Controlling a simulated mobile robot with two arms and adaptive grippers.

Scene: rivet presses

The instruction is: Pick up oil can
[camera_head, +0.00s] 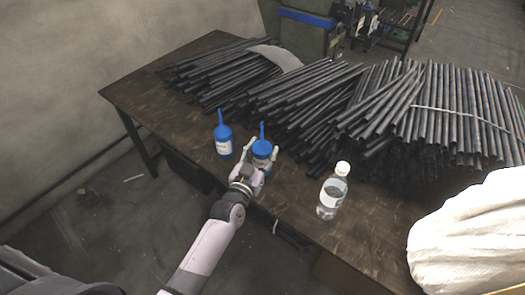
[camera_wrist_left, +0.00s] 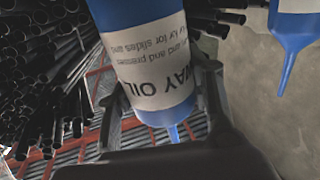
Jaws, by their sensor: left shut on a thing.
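Two blue oil cans with long thin spouts are by the front edge of the dark table. One oil can (camera_head: 262,149) is between the fingers of my left gripper (camera_head: 262,163), which is shut on it. In the left wrist view this can (camera_wrist_left: 150,60) fills the middle, with a white "WAY OIL" label, and the gripper fingers (camera_wrist_left: 160,105) are on both sides of it. The other oil can (camera_head: 222,140) stands upright just to the left, and part of it (camera_wrist_left: 294,35) shows at the wrist view's upper right. My right gripper is not in view.
The table (camera_head: 150,90) carries large piles of dark rods (camera_head: 310,95) behind the cans. A clear bottle with a white cap (camera_head: 333,192) stands to the right. A white sack (camera_head: 468,235) is at the far right.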

